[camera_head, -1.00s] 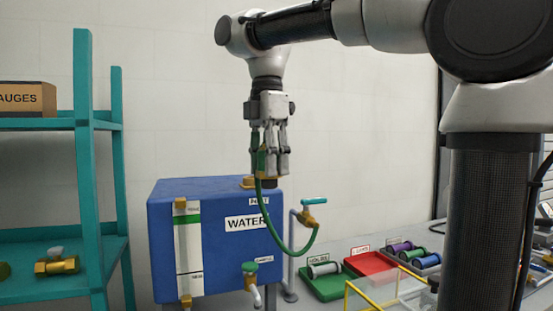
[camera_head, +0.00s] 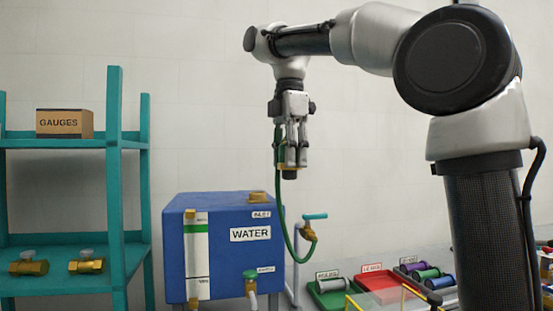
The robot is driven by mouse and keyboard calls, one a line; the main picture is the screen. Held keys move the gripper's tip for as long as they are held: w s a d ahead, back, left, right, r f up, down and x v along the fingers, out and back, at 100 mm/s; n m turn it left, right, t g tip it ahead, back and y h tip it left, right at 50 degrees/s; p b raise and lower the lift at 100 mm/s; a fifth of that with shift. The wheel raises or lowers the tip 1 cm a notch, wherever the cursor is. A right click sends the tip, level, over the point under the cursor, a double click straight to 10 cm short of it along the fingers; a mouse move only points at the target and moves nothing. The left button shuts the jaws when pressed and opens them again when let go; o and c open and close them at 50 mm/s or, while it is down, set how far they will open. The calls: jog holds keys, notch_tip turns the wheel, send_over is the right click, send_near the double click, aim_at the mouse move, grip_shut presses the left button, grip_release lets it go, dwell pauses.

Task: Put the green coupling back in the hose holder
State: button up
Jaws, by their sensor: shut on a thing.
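My gripper (camera_head: 290,162) points down in front of the wall, above and to the right of the blue water tank. Its fingers are shut on the end of the green hose (camera_head: 279,205). The coupling at that end is mostly hidden by the fingers; a small dark tip (camera_head: 289,174) shows below them. The hose hangs in a loop from the gripper to a brass tap with a teal handle (camera_head: 313,217) on a standpipe right of the tank. I cannot make out the hose holder in this view.
The blue tank (camera_head: 222,270) marked WATER has a brass fitting (camera_head: 257,196) on top. A teal shelf (camera_head: 115,190) with a GAUGES box (camera_head: 64,123) and brass valves stands left. Green (camera_head: 331,297) and red (camera_head: 380,292) trays and a yellow-edged clear box (camera_head: 352,303) are at lower right.

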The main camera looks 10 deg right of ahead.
jog(key=s+d+f, duration=0.2)
jog(key=d+f, duration=0.1)
jog(key=f, duration=0.9)
jog(key=s+d+f, duration=0.2)
jog(key=d+f, duration=0.1)
jog(key=f, duration=1)
jog(key=s+d+f, duration=0.2)
jog(key=d+f, duration=0.1)
jog(key=f, duration=1)
jog(key=shift+d+f, duration=0.2)
jog(key=shift+d, duration=0.05)
jog(key=shift+a, duration=0.1)
